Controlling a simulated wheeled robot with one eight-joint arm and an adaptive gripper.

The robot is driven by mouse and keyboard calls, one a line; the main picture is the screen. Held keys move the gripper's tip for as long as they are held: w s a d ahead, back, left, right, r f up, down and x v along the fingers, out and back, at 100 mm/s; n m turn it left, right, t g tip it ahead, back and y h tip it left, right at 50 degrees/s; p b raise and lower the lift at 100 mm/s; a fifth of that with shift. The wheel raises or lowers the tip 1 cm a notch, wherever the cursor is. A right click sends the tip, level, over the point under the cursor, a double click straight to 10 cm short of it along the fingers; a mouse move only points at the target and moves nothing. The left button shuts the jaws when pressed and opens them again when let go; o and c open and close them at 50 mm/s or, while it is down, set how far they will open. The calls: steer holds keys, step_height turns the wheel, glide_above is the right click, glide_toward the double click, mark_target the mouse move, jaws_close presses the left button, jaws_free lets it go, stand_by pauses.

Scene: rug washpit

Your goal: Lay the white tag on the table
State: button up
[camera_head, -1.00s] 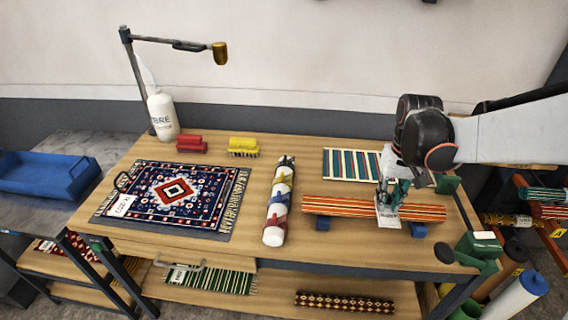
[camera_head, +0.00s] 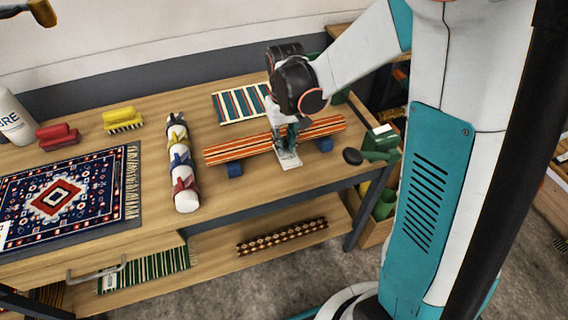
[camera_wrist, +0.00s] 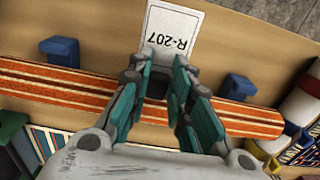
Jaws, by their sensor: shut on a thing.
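The white tag (camera_wrist: 172,28), printed R-207, is held by one end between the teal fingers of my gripper (camera_wrist: 160,68). In the head view the tag (camera_head: 288,159) hangs at the front side of the orange striped roll, and my gripper (camera_head: 284,141) is right over the roll. The tag's held end is hidden by the fingers. I cannot tell whether the tag touches the roll or the table. The wooden table (camera_head: 245,190) lies under it.
The orange striped roll (camera_head: 230,150) rests on blue blocks (camera_head: 234,169). A white wrapped roll (camera_head: 184,175) lies to the left, a striped mat (camera_head: 232,107) behind. A green clamp (camera_head: 382,146) sits at the right edge.

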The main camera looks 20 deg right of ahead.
mark_target(285, 160)
steer(key=shift+f+b, duration=1.15)
steer(key=shift+f, duration=2.65)
steer(key=shift+f, duration=0.15)
steer(key=o, duration=0.8)
